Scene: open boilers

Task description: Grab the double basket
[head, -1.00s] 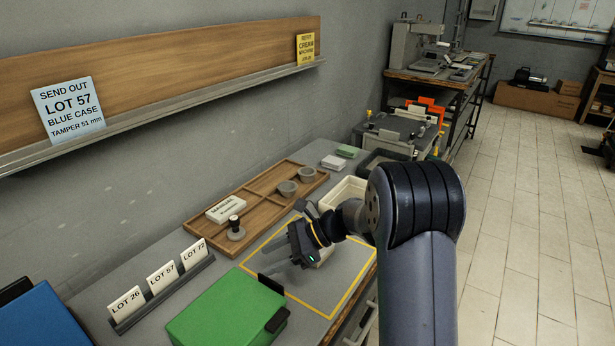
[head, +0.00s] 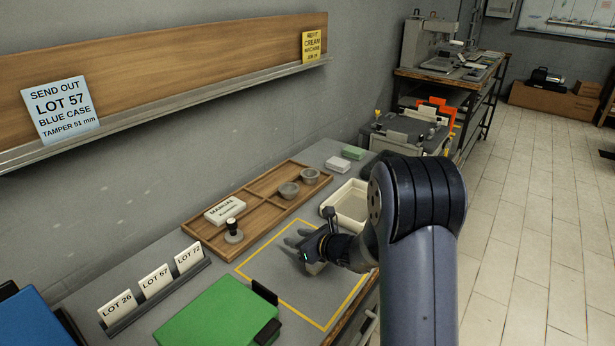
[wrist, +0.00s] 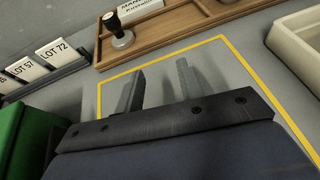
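Two small grey metal baskets stand in the wooden tray, a nearer one (head: 289,190) and a farther one (head: 310,175). Their depth is too hard to read to say which is the double basket. My gripper (head: 293,246) is over the yellow-outlined area, in front of the tray and short of both baskets. In the wrist view its two fingers (wrist: 160,68) stand apart with only grey bench top between them.
The wooden tray (head: 217,243) also holds a tamper (head: 233,232) and a manual (head: 224,212). A cream bin (head: 345,205) stands right of the tray. A green case (head: 215,312) and lot cards (head: 155,282) are at the near left. The yellow-outlined area is clear.

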